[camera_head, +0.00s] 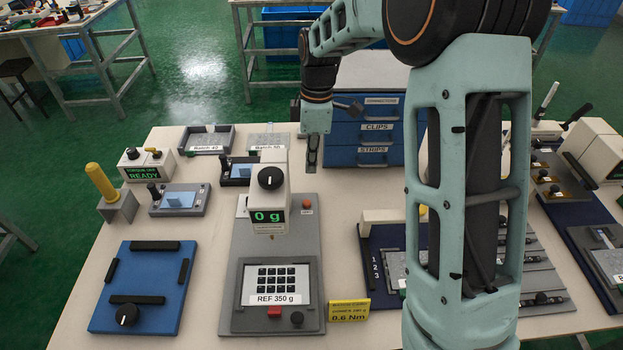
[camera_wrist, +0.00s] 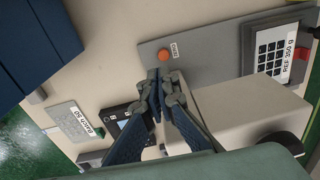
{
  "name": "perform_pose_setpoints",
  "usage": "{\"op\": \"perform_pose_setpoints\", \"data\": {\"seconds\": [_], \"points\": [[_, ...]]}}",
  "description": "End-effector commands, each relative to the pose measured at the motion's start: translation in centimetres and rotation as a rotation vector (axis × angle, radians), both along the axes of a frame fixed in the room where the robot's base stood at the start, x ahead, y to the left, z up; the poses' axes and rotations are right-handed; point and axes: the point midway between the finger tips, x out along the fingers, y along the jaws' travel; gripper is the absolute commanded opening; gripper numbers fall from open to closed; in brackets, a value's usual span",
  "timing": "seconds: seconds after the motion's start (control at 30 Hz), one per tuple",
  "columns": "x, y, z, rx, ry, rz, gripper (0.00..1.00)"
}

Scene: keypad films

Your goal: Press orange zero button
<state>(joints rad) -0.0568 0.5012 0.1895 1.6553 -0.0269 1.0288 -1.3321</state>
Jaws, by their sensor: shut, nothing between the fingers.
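The orange zero button (camera_head: 307,203) sits on the grey base plate of the scale, right of the display that reads 0 g. A small white label lies beside it. In the wrist view the round orange button (camera_wrist: 165,56) shows uncovered. My gripper (camera_head: 312,168) hangs behind the button in the head view, pointing down. In the wrist view my gripper (camera_wrist: 161,74) has its fingertips together, just short of the button in the picture and with nothing between them. I cannot tell its exact height above the plate.
The cream display housing (camera_head: 268,192) with a black knob stands left of the button. A keypad (camera_head: 277,279) labelled REF 350 g and a red button (camera_head: 275,312) lie in front. A blue drawer cabinet (camera_head: 374,132) stands behind. A yellow sign (camera_head: 348,311) is front right.

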Motion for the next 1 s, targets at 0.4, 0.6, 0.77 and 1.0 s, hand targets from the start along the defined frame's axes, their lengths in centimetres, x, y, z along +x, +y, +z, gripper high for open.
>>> {"op": "perform_pose_setpoints", "data": {"seconds": [0.4, 0.6, 0.77, 1.0], "points": [[0.2, -0.2, 2.7, 0.0, -0.001, 0.0, 0.0], [0.2, -0.2, 2.7, 0.0, -0.001, 0.0, 0.0], [0.2, -0.2, 2.7, 0.0, -0.001, 0.0, 0.0], [0.2, -0.2, 2.7, 0.0, -0.001, 0.0, 0.0]]}}
